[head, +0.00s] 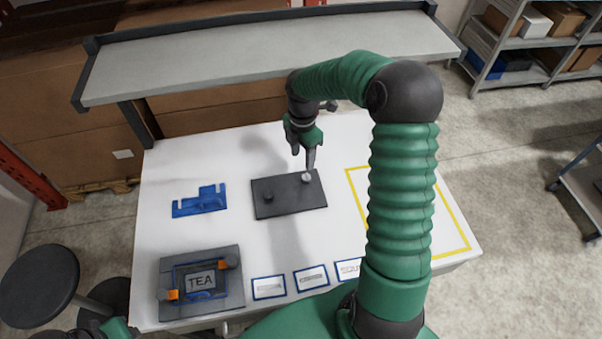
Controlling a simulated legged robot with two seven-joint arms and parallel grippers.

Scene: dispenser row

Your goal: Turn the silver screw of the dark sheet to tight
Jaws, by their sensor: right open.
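The dark sheet (287,201) lies flat on the white table. The silver screw (306,177) stands near the sheet's far right corner. I cannot tell whether the fingers touch the screw. My left gripper (117,328) shows only in part at the bottom left edge, and its jaws cannot be made out.
A blue bracket (200,203) lies left of the sheet. A grey fixture (233,287) with a TEA label stands at the front left. Several blue-framed cards (269,288) line the front edge. A yellow outline (456,221) marks the right side. A grey shelf (270,50) spans the back.

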